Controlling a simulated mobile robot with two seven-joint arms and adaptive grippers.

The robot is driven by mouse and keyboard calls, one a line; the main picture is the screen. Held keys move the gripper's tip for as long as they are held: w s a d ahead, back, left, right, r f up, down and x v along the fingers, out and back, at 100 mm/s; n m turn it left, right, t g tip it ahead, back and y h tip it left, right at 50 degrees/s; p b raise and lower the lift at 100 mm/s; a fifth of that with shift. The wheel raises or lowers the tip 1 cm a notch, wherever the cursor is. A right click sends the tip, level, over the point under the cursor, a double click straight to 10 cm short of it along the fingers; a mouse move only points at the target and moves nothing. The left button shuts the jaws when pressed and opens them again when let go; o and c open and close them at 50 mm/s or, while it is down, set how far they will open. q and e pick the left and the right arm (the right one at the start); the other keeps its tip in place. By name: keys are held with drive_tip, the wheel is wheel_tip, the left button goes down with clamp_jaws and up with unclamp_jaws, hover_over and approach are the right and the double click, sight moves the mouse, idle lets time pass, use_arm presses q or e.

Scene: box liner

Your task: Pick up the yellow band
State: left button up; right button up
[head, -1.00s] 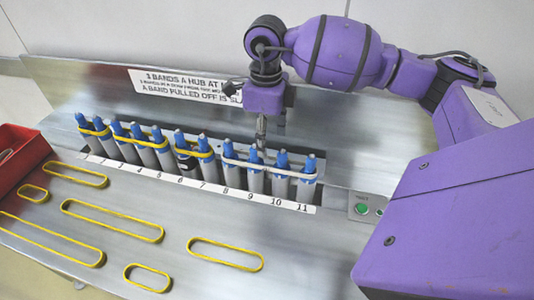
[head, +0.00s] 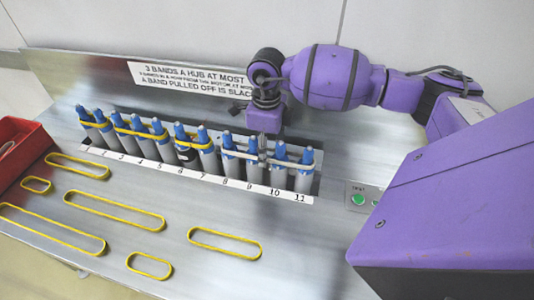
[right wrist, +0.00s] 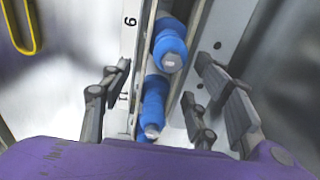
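Several yellow bands lie flat on the grey metal deck in the head view: a long one (head: 225,235) nearest the middle, a short one (head: 149,254) at the front, and others to the left. More yellow bands (head: 135,131) loop around blue-topped hubs at the left of the row. A pale band (head: 240,155) loops around hubs at the right end. My right gripper (head: 262,145) is low over these right hubs. In the right wrist view, its fingers (right wrist: 158,80) are apart, on either side of blue hub tops (right wrist: 168,45). My left gripper is out of view.
A numbered strip (head: 190,174) runs before the hubs. A sloped metal panel with a sign (head: 190,80) stands behind. A red bin (head: 22,150) is at the left edge, and a green button (head: 358,199) is right of the row.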

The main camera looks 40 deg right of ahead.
drive_tip(key=c, duration=1)
